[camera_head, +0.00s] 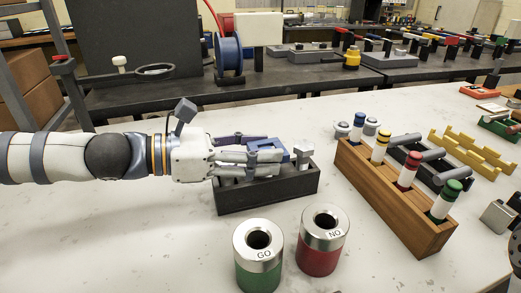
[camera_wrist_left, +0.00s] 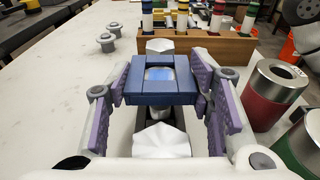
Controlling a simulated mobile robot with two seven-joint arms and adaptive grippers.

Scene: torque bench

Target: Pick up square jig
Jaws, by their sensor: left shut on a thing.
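The square jig is a blue square frame with an opening in its middle. In the left wrist view the jig (camera_wrist_left: 160,97) sits between the purple-padded fingers of my left gripper (camera_wrist_left: 162,84), which is shut on it. In the head view the blue jig (camera_head: 270,143) shows partly behind the fingers of the left gripper (camera_head: 276,156), above the black tray (camera_head: 268,195). I cannot tell whether the jig touches the tray.
A green GO ring gauge (camera_head: 258,275) and a red NO ring gauge (camera_head: 321,258) stand in front of the tray. A wooden rack (camera_head: 405,215) with several colour-topped plug gauges is to the right. Bare white bench lies at the front left.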

